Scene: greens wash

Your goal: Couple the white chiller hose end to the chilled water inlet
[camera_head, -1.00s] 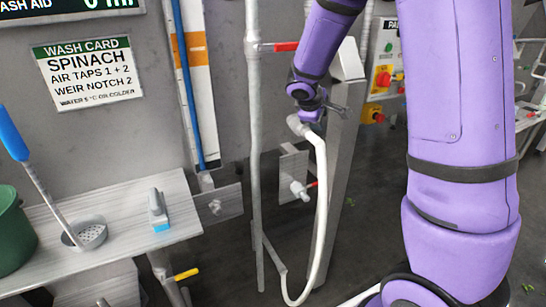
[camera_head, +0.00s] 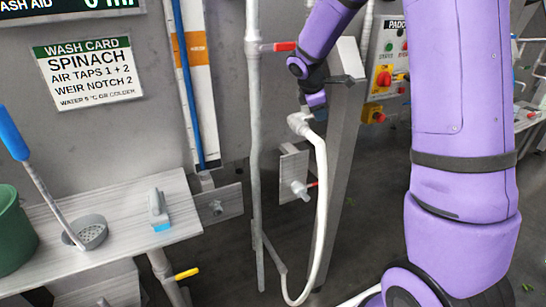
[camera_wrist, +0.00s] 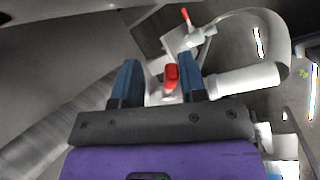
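The white hose (camera_head: 320,190) hangs in a long loop in the head view, its grey-white end (camera_head: 299,123) upper left of the loop, beside the steel post. My gripper (camera_head: 309,113) is just above that end. In the wrist view, my gripper's blue fingers (camera_wrist: 158,82) are apart, with a red piece (camera_wrist: 171,77) and pale parts showing between them. The white hose (camera_wrist: 243,80) runs off to the right of the right finger. No firm grip shows. A metal stub with a red lever (camera_head: 301,189), possibly the inlet, sticks out from a plate lower down.
A vertical grey pipe (camera_head: 254,150) with a red handle stands left of the hose. The steel post (camera_head: 340,150) is right behind it, with a control panel (camera_head: 386,75) beyond. A steel bench (camera_head: 125,215) holds a green bucket and a brush at left.

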